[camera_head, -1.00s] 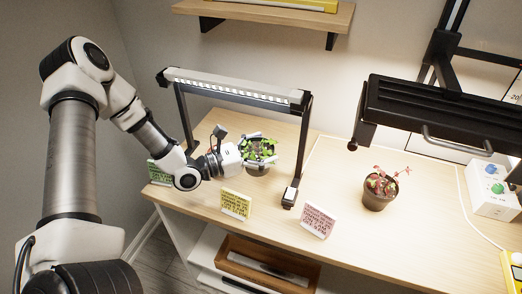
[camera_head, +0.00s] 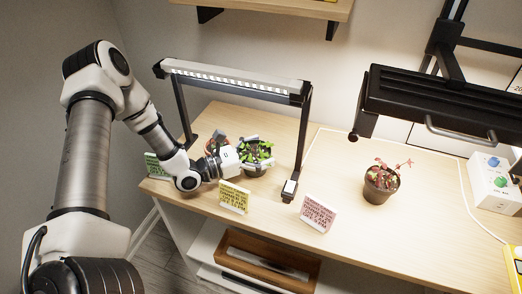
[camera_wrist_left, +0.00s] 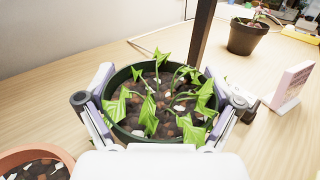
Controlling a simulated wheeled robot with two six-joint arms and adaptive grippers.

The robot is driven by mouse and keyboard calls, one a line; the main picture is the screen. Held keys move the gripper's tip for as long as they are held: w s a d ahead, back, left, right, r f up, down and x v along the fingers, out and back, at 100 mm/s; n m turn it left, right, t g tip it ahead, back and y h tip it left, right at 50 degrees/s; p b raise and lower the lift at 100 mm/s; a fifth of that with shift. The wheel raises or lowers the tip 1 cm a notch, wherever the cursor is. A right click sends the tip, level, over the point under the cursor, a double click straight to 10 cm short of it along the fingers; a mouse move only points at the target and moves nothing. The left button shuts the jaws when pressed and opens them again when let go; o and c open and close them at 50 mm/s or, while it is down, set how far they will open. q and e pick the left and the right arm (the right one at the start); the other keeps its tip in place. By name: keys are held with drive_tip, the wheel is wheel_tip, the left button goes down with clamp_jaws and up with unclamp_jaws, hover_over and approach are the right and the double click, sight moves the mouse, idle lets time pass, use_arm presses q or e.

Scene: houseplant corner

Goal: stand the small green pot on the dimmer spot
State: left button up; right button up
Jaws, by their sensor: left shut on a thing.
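The small green pot (camera_head: 257,171) with a leafy green plant is under the left lamp in the head view. In the left wrist view, its dark green rim (camera_wrist_left: 135,129) sits between the two fingers. My left gripper (camera_head: 249,153) is shut around the pot, one finger on each side (camera_wrist_left: 159,78). I cannot tell whether the pot touches the table. The left lamp (camera_head: 235,82) has a lit white strip. A black lamp (camera_head: 440,107) hangs at the right; its lit side is hidden. No marked dimmer spot shows. My right gripper is not in view.
A terracotta pot (camera_wrist_left: 35,158) stands close to my left gripper. A brown pot with a reddish plant (camera_head: 380,186) stands near the black lamp.

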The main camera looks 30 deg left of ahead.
use_arm(q)
drive_tip(key=o, duration=1)
drive_tip(key=shift+r, duration=0.1)
drive_tip(key=shift+r+p, duration=0.35)
drive_tip(key=shift+p, duration=0.1)
drive_tip(key=shift+a+r+p, duration=0.1)
drive_tip(key=shift+r+p, duration=0.4)
drive_tip(key=p+v, duration=0.5)
drive_tip(key=v, duration=0.6)
drive_tip(key=shift+s+a+f, duration=0.15)
drive_tip(key=shift+s, duration=0.15)
drive_tip(key=shift+s+f, duration=0.15)
drive_tip(key=shift+s, duration=0.05)
drive_tip(key=shift+f, duration=0.1)
drive_tip(key=shift+a, duration=0.1)
